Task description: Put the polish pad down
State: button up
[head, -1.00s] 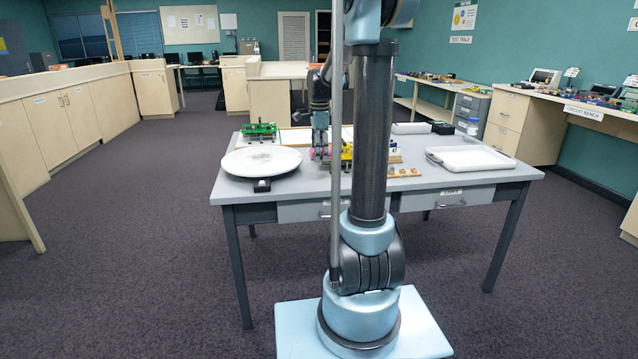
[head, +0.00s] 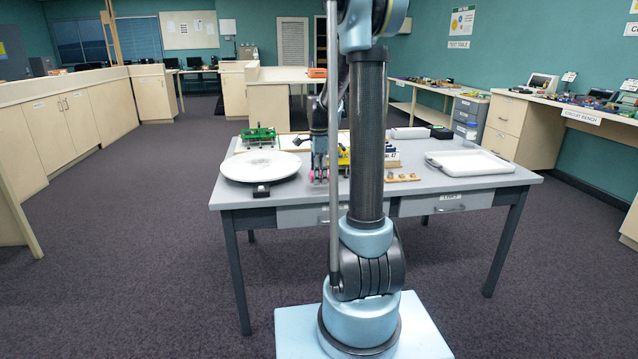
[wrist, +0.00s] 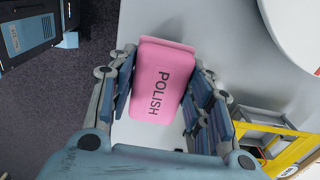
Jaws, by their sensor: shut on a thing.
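The polish pad (wrist: 163,80) is a pink block with "POLISH" on its face. In the wrist view it sits between the two blue fingers of my gripper (wrist: 160,92), which is shut on it. In the head view my gripper (head: 320,172) is low over the front-middle of the grey table (head: 410,194), with a bit of pink showing between its fingers. In the wrist view the pad is over the tabletop, with the table edge and dark carpet to its left. I cannot tell whether the pad touches the table.
A round white disc (head: 261,167) is left of my gripper. A yellow item (head: 344,158) is close on its right, with small wooden pieces (head: 402,178) beyond. A green device (head: 258,135) stands behind the disc. A white tray (head: 470,162) lies at the right.

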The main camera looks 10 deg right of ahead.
aim_at(319, 189)
jog(key=shift+f, duration=1.3)
jog(key=shift+f, duration=0.35)
jog(key=shift+s+f, duration=0.15)
jog(key=o, duration=1.2)
jog(key=shift+f, duration=0.25)
